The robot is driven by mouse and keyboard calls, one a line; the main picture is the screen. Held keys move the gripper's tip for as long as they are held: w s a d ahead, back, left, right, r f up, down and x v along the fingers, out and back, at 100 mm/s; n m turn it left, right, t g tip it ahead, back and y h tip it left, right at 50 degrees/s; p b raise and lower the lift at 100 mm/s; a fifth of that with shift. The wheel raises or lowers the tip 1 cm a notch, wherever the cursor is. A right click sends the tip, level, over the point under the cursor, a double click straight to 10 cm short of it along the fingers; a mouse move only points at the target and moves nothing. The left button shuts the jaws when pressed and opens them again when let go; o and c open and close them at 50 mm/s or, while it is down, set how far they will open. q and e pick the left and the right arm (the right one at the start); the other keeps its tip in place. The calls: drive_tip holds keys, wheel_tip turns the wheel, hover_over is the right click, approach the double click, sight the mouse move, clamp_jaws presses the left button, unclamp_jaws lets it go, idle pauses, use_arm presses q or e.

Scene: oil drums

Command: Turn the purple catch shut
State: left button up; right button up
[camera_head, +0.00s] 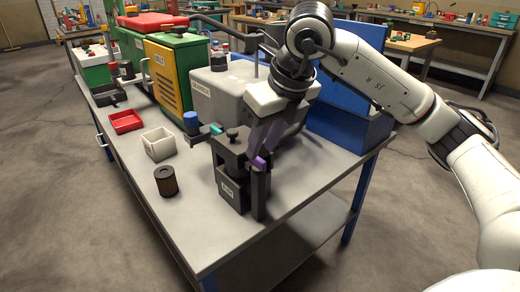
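A black fixture (231,186) with a small white label stands near the front edge of the grey bench. The purple catch (260,163) is at the upper right of this fixture, beside a dark upright post. My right gripper (261,148) comes down from above, its fingertips at or just above the catch. Whether they touch it, and how far apart the fingers are, I cannot tell, as the fingers and gripper body overlap the fixture's back. My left gripper is not in view.
A grey machine housing (214,91) stands close behind the fixture and a blue bin (345,126) to its right. A dark cylindrical filter (166,181), a white box (159,144) and a red tray (126,121) lie to the left. The bench's front left corner is clear.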

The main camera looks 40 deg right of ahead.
drive_tip(key=v, duration=0.7)
drive_tip(key=shift+p, duration=0.35)
